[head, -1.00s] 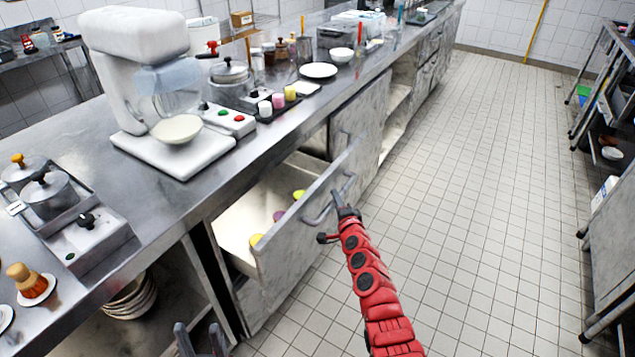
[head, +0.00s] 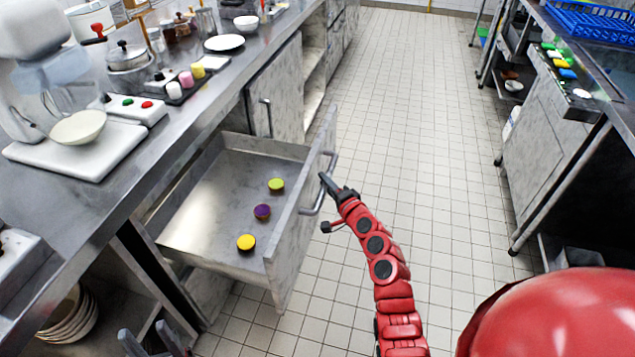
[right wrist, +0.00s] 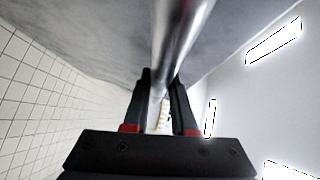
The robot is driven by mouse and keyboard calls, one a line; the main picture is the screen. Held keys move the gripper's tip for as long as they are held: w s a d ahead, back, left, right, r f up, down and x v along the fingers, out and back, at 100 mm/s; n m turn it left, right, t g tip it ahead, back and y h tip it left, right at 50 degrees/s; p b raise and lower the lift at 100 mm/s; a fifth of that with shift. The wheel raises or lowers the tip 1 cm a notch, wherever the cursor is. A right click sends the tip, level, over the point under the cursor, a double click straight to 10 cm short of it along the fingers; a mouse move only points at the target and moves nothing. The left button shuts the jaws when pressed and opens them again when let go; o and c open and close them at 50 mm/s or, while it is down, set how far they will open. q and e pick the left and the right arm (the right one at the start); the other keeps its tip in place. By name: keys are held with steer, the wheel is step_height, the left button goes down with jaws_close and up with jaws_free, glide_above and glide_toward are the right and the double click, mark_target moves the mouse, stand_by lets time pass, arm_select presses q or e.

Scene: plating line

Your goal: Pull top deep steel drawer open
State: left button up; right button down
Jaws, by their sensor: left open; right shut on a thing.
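The top deep steel drawer (head: 207,211) stands well open in the head view, pulled out from under the counter. Its front panel (head: 296,243) carries a steel bar handle (head: 317,205). My right gripper (head: 327,180) is shut on the handle. In the right wrist view, the handle bar (right wrist: 178,45) runs between the two fingers of the gripper (right wrist: 160,85). Inside the drawer lie a green round item (head: 276,185), a purple one (head: 262,211) and a yellow one (head: 246,242). My left gripper (head: 150,340) is open and empty at the bottom left, below the drawer.
The steel counter (head: 150,170) holds a white mixer (head: 85,140), a pot (head: 128,65) and a plate (head: 224,43). Stacked plates (head: 70,320) sit on the lower shelf. The tiled aisle (head: 430,130) is clear. Another counter (head: 545,150) stands at the right.

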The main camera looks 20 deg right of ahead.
steer(key=shift+d, duration=0.15)
steer(key=c, duration=0.7)
jaws_free()
steer(key=shift+c, duration=0.2)
steer(key=b+v, duration=0.1)
steer(key=v, duration=1.6)
steer(key=shift+s, duration=0.25)
